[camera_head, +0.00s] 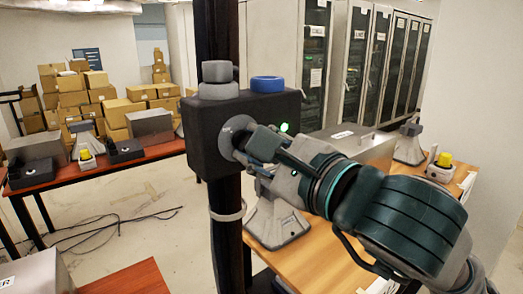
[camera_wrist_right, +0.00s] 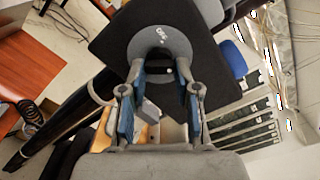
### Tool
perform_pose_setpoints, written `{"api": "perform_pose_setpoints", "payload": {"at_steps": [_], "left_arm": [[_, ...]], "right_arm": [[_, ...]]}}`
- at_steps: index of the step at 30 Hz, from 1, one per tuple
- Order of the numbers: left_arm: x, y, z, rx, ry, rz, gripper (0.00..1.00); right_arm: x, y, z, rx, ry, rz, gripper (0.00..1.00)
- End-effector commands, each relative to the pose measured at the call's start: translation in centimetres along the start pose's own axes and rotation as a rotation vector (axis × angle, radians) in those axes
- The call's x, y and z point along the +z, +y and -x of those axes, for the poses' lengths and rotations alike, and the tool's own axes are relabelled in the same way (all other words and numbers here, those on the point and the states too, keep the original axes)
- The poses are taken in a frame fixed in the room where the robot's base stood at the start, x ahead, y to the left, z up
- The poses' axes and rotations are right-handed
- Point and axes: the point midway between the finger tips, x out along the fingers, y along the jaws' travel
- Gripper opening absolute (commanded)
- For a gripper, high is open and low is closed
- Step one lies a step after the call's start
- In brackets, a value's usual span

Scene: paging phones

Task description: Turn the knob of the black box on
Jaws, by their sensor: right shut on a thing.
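The black box (camera_head: 205,155) is fixed on a dark upright pole in the head view. The knob's round grey plate (camera_head: 232,124) is on its front face, and a green light (camera_head: 284,127) glows to its right. My right gripper (camera_head: 248,142) comes from the right and is shut on the knob, covering most of it. In the right wrist view the black box (camera_wrist_right: 115,45) is tilted, with the marked grey plate (camera_wrist_right: 160,38) between my right gripper's fingers (camera_wrist_right: 161,82). The fingers partly hide the knob's grip. My left gripper is not in view.
A grey cap (camera_head: 217,72) and a blue ring-shaped cap (camera_head: 267,84) sit on top of the box. A wooden table (camera_head: 310,258) is below my right arm. A red-brown table (camera_head: 158,152) with devices is at left. Cables (camera_head: 115,222) lie on the floor.

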Motion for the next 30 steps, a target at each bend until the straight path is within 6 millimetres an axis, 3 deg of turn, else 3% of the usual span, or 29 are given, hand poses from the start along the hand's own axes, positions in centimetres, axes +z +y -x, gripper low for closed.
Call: {"api": "perform_pose_setpoints", "payload": {"at_steps": [10,27,28,30], "left_arm": [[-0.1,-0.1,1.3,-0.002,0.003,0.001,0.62],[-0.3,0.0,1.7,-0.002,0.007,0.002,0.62],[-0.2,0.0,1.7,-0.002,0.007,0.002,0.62],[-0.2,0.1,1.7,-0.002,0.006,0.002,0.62]], "right_arm": [[-0.2,0.3,-0.3,0.005,0.004,-0.146,0.0],[-0.1,0.0,-0.2,-0.001,0.002,-0.174,0.0],[-0.1,0.0,-0.2,-0.001,0.002,-0.174,0.39],[-0.1,0.0,-0.1,-0.001,0.002,-0.173,0.56]]}}
